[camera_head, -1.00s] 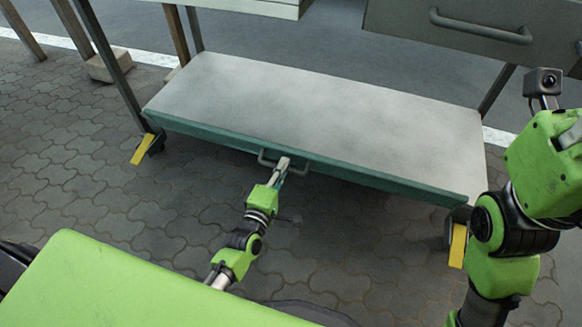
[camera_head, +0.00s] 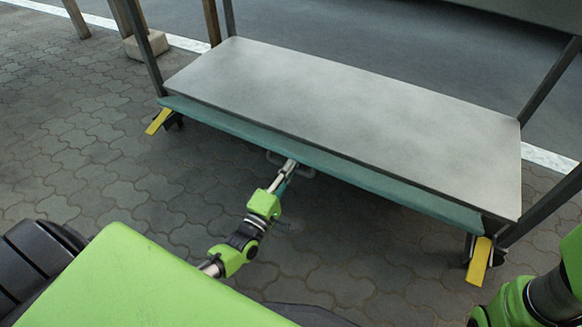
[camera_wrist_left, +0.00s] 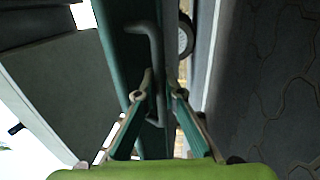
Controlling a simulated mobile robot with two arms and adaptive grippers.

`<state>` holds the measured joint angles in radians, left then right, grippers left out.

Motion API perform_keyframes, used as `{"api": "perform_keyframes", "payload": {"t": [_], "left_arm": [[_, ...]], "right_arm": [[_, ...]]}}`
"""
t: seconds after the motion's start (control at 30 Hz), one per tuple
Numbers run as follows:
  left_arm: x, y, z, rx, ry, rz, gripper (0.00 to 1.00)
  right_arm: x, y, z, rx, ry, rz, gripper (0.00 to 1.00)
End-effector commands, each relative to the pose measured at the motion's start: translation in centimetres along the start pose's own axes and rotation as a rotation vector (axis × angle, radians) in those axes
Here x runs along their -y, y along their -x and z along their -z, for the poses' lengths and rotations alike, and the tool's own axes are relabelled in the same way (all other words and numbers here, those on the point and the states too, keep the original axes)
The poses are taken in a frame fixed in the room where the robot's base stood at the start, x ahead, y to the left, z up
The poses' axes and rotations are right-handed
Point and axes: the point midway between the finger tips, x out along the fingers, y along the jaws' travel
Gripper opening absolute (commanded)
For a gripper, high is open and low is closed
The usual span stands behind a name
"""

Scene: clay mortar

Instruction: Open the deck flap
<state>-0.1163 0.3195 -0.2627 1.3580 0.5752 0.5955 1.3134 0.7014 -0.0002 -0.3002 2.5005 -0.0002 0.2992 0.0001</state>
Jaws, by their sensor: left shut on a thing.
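The deck flap (camera_head: 400,192) is the long teal panel along the front edge of the cart's low grey deck (camera_head: 350,105). It leans outward at its top, with a narrow dark gap behind it. A grey bar handle (camera_head: 306,173) sits at its middle. My left gripper (camera_head: 289,167) is shut on this handle. In the left wrist view the fingers (camera_wrist_left: 162,95) close around the handle (camera_wrist_left: 156,50), with the teal flap (camera_wrist_left: 115,45) behind it. The fingers partly hide the handle. My right gripper is out of view.
Dark cart legs (camera_head: 137,45) stand at the deck's ends. Casters with yellow pedals (camera_head: 159,121) are below the front corners, another yellow pedal (camera_head: 479,262) at the right.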

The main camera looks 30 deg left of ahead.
Motion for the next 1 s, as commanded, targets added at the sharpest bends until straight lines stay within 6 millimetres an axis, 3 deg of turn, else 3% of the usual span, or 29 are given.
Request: {"api": "perform_keyframes", "payload": {"t": [0.63, 0.67, 0.7, 1.0], "left_arm": [[0.62, 0.11, -0.06, 0.001, -0.001, 0.005, 0.0], [0.62, 0.11, -0.05, 0.001, -0.001, 0.005, 0.16], [0.61, 0.1, -0.06, 0.001, -0.001, 0.005, 0.25], [0.42, 0.0, -0.03, 0.0, 0.0, 0.0, 0.25]], "right_arm": [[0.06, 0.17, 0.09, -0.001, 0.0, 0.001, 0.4], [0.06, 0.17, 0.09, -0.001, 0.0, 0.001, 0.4], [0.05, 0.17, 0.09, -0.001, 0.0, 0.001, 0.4], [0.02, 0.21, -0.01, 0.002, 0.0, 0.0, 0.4]]}}
